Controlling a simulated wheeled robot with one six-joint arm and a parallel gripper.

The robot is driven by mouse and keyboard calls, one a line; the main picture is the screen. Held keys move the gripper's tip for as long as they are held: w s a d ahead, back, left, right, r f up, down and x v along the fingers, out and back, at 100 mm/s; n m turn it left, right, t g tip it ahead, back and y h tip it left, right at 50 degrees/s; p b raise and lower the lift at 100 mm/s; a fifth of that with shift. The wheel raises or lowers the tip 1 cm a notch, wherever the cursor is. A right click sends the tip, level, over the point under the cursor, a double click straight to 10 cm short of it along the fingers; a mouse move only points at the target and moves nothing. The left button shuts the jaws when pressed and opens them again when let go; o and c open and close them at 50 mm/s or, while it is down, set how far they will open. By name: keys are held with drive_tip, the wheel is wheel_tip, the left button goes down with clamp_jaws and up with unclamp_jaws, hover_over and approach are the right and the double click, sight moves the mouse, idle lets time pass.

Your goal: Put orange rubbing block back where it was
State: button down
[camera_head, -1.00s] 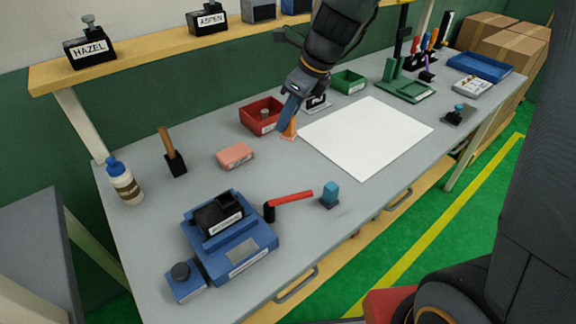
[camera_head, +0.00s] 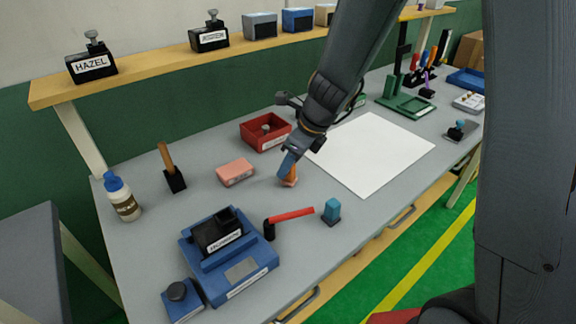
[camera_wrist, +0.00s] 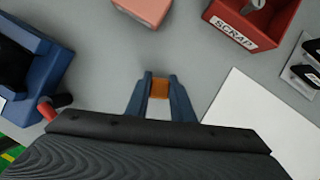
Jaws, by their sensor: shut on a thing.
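The orange rubbing block (camera_head: 290,177) is between the fingers of my gripper (camera_head: 287,172), over the grey bench left of the white sheet. In the wrist view the block (camera_wrist: 159,89) shows between the two blue fingertips of my gripper (camera_wrist: 160,82), which are shut on it. The block's lower part is near the bench surface; I cannot tell whether it touches. A pink block (camera_head: 236,172) lies on the bench to the left of the gripper, apart from it.
A red scrap tray (camera_head: 266,131) stands behind the gripper. The white sheet (camera_head: 372,152) lies to the right. Bare bench lies around the gripper.

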drive_tip(key=shift+f, duration=0.1)
drive_tip(key=c, duration=1.5)
unclamp_jaws()
drive_tip(key=shift+c, duration=0.2)
drive_tip(key=shift+d+r, duration=0.1)
drive_tip(key=shift+r, duration=0.25)
drive_tip(key=v, duration=1.1)
drive_tip(key=s+d+f+n+h, duration=0.2)
drive_tip(key=s+d+n, duration=0.3)
drive_tip(key=n, duration=0.7)
drive_tip(key=s+d+f+n+g+h, duration=0.1)
drive_tip(key=s+d+f+n, duration=0.3)
drive_tip(key=n, duration=0.8)
drive_tip(key=shift+s+d+n+h+p, duration=0.35)
drive_tip(key=shift+s+d, duration=0.85)
drive_tip(key=shift+s, duration=0.8)
